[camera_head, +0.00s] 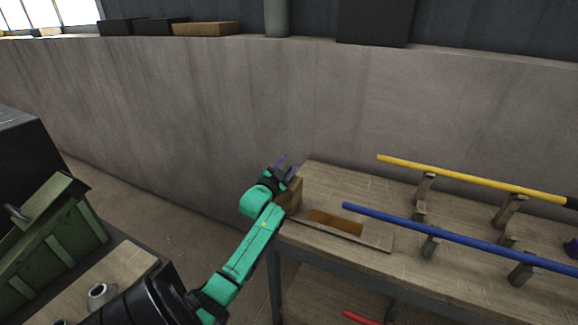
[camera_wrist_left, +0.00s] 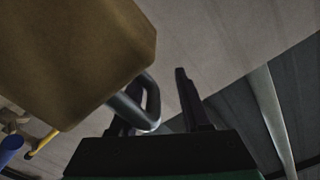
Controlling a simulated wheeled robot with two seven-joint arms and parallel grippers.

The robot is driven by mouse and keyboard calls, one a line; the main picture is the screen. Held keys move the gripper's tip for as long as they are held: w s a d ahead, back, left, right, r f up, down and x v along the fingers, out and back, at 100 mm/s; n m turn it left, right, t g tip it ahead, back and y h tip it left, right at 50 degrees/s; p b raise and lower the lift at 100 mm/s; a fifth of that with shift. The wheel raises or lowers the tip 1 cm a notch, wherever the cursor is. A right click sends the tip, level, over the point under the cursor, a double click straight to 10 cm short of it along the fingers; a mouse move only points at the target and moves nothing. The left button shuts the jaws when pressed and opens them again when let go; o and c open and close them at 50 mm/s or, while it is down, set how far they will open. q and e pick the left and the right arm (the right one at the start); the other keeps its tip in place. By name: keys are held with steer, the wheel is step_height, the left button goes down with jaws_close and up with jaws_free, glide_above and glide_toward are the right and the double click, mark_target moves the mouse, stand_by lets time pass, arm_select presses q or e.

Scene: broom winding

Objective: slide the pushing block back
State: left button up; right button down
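The pushing block is a brown wooden block (camera_head: 290,195) at the left end of the wooden workbench (camera_head: 350,180). In the left wrist view the block (camera_wrist_left: 75,55) is large at upper left, with a grey metal loop handle (camera_wrist_left: 150,102) on it. My left gripper (camera_head: 284,163) is at the block's far left side, by the bench corner. Its dark fingers (camera_wrist_left: 158,105) are apart, with the handle close to the left finger and partly hiding it. A clear gap shows beside the right finger. I see no sure part of my right gripper.
A board with a brown strip (camera_head: 335,222) lies on the bench. A blue stick (camera_head: 450,235) and a yellow stick (camera_head: 470,180) rest on wooden supports. A small purple thing (camera_head: 572,248) at the right edge is unclear. A concrete wall (camera_head: 200,100) runs behind. A green crate (camera_head: 50,240) stands left.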

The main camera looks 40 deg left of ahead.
arm_select(q)
steer(key=shift+d, duration=0.1)
steer(key=shift+s+d, duration=0.1)
steer(key=shift+d, duration=0.05)
steer(key=b+v, duration=0.1)
steer(key=v, duration=1.3)
steer(key=shift+s, duration=0.15)
